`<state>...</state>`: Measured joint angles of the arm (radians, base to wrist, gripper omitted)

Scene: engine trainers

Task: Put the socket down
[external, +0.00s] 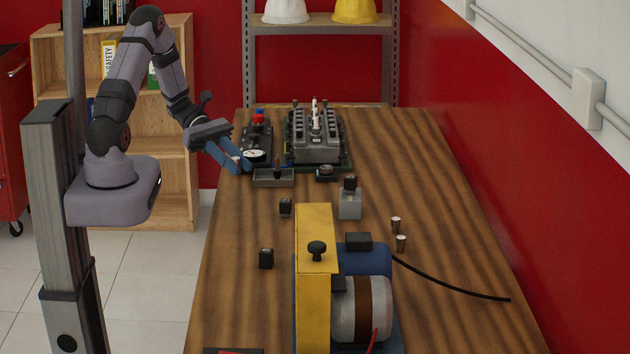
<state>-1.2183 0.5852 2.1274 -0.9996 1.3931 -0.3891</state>
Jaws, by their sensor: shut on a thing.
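My gripper (240,163) has blue fingers and is at the left edge of the table, low over it and just left of a small grey tray (273,179). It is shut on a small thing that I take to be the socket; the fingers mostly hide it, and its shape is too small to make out. Whether it touches the table, I cannot tell.
A round gauge (255,156) and an engine block (316,140) stand behind the tray. A yellow panel (315,240) with a motor drum (358,308) stands at the front.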

